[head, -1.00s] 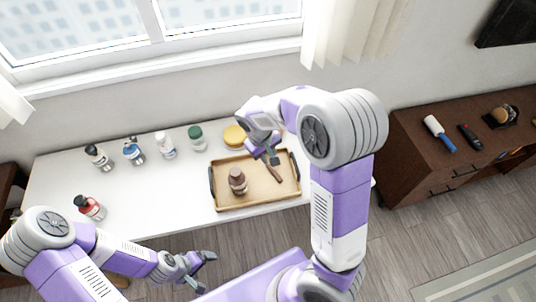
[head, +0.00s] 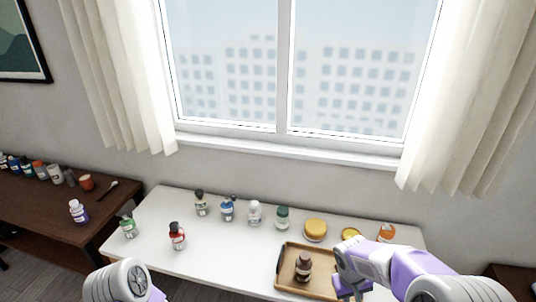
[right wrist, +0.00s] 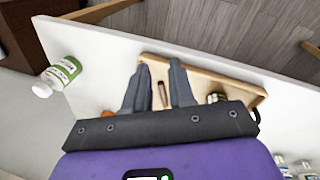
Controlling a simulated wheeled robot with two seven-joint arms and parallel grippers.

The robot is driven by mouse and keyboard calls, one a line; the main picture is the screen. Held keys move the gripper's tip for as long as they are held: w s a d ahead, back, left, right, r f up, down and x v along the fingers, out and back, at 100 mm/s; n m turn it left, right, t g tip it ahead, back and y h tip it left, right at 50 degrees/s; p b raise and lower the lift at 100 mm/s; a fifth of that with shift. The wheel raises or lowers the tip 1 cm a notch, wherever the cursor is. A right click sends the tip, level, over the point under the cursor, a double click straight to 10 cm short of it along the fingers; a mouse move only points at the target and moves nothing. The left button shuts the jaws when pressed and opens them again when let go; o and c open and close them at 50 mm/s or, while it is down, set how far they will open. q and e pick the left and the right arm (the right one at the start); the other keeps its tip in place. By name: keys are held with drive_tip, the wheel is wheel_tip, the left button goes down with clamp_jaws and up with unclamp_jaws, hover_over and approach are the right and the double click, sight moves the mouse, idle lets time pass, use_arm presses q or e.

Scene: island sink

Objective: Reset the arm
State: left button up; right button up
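My right arm comes in from the lower right in the head view. Its gripper (head: 352,290) is above the right part of a wooden tray (head: 279,266). In the right wrist view its two dark fingers (right wrist: 156,75) are apart, with nothing clasped between them. A thin brown piece (right wrist: 162,96) shows in the gap, over the tray (right wrist: 215,77). A brown bottle (head: 303,268) stands in the tray. Part of my left arm shows at the bottom left of the head view, but its gripper is out of view.
The white table (head: 150,208) holds a red bottle (head: 177,238), a green bottle (head: 129,228), several bottles along the back and a yellow-lidded jar (head: 315,229). A bottle with a green label (right wrist: 62,72) shows in the wrist view. A brown cabinet (head: 50,205) stands left.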

drive_tip(key=s+a+f+m+y, duration=0.2)
drive_tip(key=s+a+f, duration=0.4)
drive_tip(key=f, duration=0.5)
drive_tip(key=s+a+f+m+y, duration=0.2)
drive_tip(key=s+a+f+y, duration=0.2)
drive_tip(key=s+a+f, duration=0.3)
wheel_tip(320, 180, down, 5)
drive_tip(key=shift+s+a+f, duration=0.1)
drive_tip(key=shift+s+a, duration=0.1)
drive_tip(key=shift+s, duration=0.95)
